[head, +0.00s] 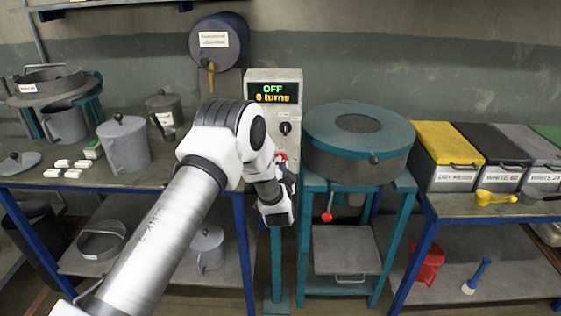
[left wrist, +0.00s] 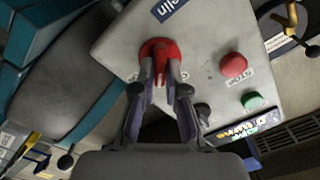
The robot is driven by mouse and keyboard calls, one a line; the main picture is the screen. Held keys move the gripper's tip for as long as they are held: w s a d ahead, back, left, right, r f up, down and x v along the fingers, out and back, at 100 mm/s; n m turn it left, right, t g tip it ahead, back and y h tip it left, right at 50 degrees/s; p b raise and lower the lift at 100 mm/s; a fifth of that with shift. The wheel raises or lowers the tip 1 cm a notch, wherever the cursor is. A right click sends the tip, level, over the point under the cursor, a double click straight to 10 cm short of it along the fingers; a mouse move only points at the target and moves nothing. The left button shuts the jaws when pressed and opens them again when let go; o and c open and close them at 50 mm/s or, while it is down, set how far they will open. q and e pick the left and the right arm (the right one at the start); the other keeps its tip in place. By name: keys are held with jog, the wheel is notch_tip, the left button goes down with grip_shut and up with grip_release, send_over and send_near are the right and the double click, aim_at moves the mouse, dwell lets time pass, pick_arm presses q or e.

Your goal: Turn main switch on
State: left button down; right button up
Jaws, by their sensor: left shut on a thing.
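The control box (head: 273,112) stands on a post behind my left arm, and its display (head: 273,92) reads "OFF" and "0 turns". My left gripper (left wrist: 162,80) is shut on this handle, one finger on each side. In the head view my left gripper (head: 281,178) is at the lower part of the box, and my wrist hides most of the switch. My right gripper is in neither view.
A red button (left wrist: 233,65) marked "STOP" and a green button (left wrist: 252,101) sit beside the switch. A black knob (head: 285,128) is below the display. A teal-topped round machine (head: 335,147) stands close on the right. Pots (head: 124,150) crowd the left table.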

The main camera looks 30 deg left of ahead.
pick_arm(q)
jog(key=m+p, duration=0.3)
jog(key=m, duration=0.6)
jog(key=shift+p, duration=0.35)
jog(key=shift+m, duration=0.3)
jog(key=c, duration=1.2)
grip_release()
jog(key=shift+w+f, duration=0.1)
jog(key=shift+f, duration=0.05)
jog(key=shift+d, duration=0.1)
jog(key=v, duration=1.2)
jog(key=shift+f, duration=0.1)
